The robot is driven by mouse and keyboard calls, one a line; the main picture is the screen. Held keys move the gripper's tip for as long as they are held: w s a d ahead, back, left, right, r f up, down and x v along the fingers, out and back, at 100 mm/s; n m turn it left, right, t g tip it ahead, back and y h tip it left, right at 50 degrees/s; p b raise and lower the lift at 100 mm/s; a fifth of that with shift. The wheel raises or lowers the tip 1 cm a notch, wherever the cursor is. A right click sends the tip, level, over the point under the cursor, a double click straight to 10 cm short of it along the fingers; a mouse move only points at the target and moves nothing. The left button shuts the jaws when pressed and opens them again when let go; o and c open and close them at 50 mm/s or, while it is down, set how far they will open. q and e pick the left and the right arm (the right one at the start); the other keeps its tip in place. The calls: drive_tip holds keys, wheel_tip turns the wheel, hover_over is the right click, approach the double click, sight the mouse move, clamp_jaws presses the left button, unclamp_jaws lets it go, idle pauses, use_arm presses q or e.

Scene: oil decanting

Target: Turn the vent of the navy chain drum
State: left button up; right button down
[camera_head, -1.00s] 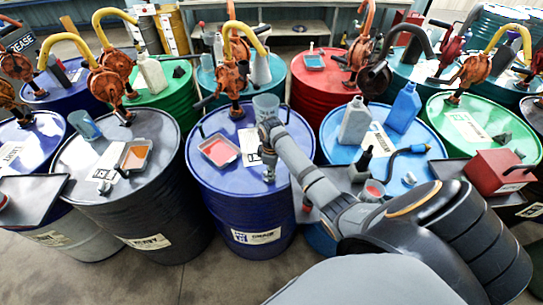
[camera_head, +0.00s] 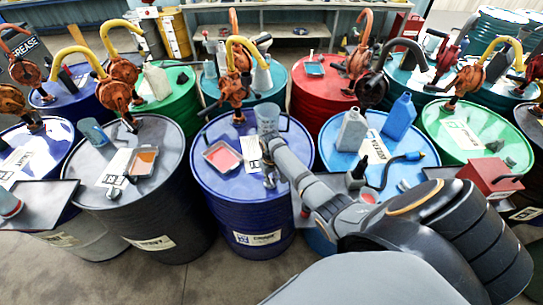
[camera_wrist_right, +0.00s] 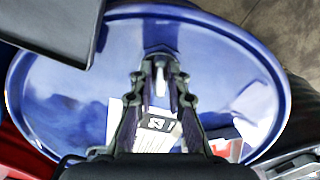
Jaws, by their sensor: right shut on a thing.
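The navy chain drum (camera_head: 240,207) stands upright in the middle of the head view, with a label on its front. My right gripper (camera_head: 269,181) reaches down to the near right part of the lid. In the right wrist view its fingers (camera_wrist_right: 160,75) are closed around the small metallic vent (camera_wrist_right: 160,72) near the rim. The gripper largely hides the vent in the head view. My left gripper is not in view.
A dark grey drum (camera_head: 140,205) stands close on the left, and a light-blue drum (camera_head: 340,160) with jugs is on the right. A red box (camera_head: 489,175) sits further right. More drums with pumps crowd behind. A dark tray (camera_wrist_right: 50,25) overhangs the lid edge in the wrist view.

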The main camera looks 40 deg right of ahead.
drive_tip(key=shift+s+a+f+m, duration=0.1)
drive_tip(key=shift+s+m, duration=0.05)
drive_tip(key=shift+m, duration=0.45)
drive_tip(key=c, duration=1.3)
unclamp_jaws()
drive_tip(key=shift+r, duration=0.4)
wheel_tip(320, 180, up, 11)
drive_tip(key=shift+r, duration=0.15)
